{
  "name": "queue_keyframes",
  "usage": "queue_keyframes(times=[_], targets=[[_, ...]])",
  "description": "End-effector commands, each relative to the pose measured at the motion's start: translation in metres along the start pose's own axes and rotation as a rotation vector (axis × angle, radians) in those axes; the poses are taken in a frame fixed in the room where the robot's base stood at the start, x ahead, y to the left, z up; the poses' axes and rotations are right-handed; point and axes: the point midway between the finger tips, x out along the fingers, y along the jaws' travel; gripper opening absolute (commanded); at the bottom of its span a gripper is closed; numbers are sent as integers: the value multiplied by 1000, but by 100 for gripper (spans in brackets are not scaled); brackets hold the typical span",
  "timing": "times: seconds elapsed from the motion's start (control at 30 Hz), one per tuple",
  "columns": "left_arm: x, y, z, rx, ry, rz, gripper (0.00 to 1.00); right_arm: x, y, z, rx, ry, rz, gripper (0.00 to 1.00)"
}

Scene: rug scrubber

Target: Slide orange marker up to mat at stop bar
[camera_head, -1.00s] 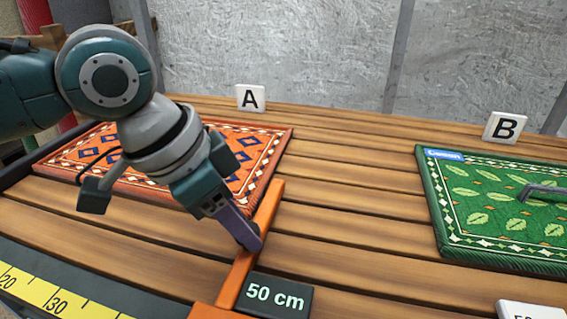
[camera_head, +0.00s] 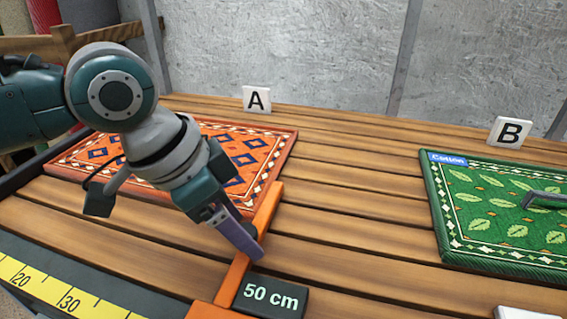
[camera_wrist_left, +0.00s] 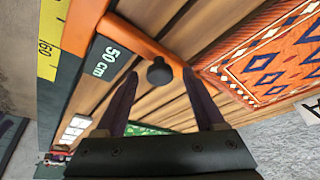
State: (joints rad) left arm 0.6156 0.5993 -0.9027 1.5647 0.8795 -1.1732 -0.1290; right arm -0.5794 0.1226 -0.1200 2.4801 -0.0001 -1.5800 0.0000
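The orange marker (camera_head: 240,270) is a bar lying across the slats, with a black "50 cm" plate (camera_head: 270,297) and a round black knob (camera_wrist_left: 159,72). The orange mat (camera_head: 180,140) with blue diamonds lies left of it; the marker's far end is close to the mat's near right corner, and I cannot tell if they touch. The dark stop bar (camera_head: 30,167) runs along the mat's left edge. My left gripper (camera_head: 248,243) is open over the marker. The left wrist view shows its fingers apart with the knob between the tips. My right gripper is not in view.
A green mat (camera_head: 505,215) with a cotton tag and a grey handle lies to the right. White signs A (camera_head: 257,99) and B (camera_head: 510,132) stand behind the mats. A yellow tape (camera_head: 60,295) runs along the front. Bare slats (camera_head: 350,210) lie between the mats.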

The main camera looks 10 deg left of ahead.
Motion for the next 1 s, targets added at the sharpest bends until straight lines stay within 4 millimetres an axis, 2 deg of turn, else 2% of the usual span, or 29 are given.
queue_keyframes(times=[0.27,0.37,0.7,0.83,1.0], targets=[[-4,0,0,0,1,0,71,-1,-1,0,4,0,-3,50],[-17,0,-1,0,1,-1,71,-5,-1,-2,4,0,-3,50],[-83,-1,0,1,1,-2,71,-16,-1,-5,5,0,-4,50],[-96,0,0,0,0,-1,71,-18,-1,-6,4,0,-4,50],[-100,0,0,0,0,0,71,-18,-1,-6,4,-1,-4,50]])
